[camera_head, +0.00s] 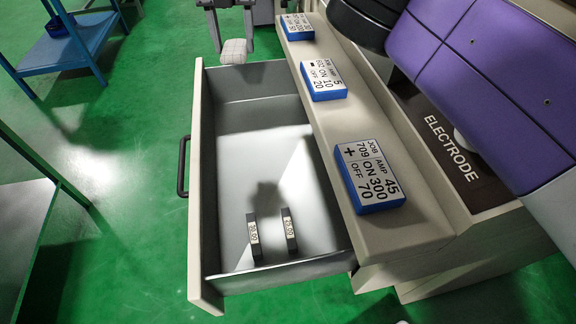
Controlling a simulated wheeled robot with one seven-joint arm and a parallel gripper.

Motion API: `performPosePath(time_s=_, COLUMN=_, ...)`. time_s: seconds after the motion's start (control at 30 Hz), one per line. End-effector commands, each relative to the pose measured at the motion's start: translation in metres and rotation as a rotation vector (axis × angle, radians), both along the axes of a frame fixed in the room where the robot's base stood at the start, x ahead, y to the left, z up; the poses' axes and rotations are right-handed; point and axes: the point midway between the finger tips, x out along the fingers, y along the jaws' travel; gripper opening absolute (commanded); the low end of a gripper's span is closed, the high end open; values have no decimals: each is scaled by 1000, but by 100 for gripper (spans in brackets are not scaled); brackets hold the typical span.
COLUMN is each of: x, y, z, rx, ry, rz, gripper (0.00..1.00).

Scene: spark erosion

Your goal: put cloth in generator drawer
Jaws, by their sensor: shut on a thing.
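The generator drawer (194,215) is pulled open, with its grey inside showing and a dark handle on its left side. My gripper (232,34) is at the top of the picture, shut on a pale, folded-looking cloth (234,52). The cloth hangs between the fingertips, beside the drawer's far end wall in the picture. Its exact height above the drawer is hard to tell. Two small dark blocks with number labels, a left one (254,239) and a right one (290,232), stand on the drawer floor near the near end. The rest of the drawer floor is bare.
Three blue-edged job cards (370,177) (322,79) (297,27) lie on the cream ledge right of the drawer. An ELECTRODE tray (488,200) is farther right, partly behind my purple arm. A blue table (60,55) stands at upper left. Green floor is clear left of the drawer.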

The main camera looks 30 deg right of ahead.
Motion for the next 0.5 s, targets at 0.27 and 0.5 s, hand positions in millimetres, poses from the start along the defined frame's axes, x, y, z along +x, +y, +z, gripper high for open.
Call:
performPosePath(time_s=0.27, x=0, y=-3, z=-6, rx=0, ry=1, rz=190, gripper=7)
performPosePath(time_s=0.5, x=0, y=-3, z=-57, rx=-2, ry=3, rz=196, gripper=7)
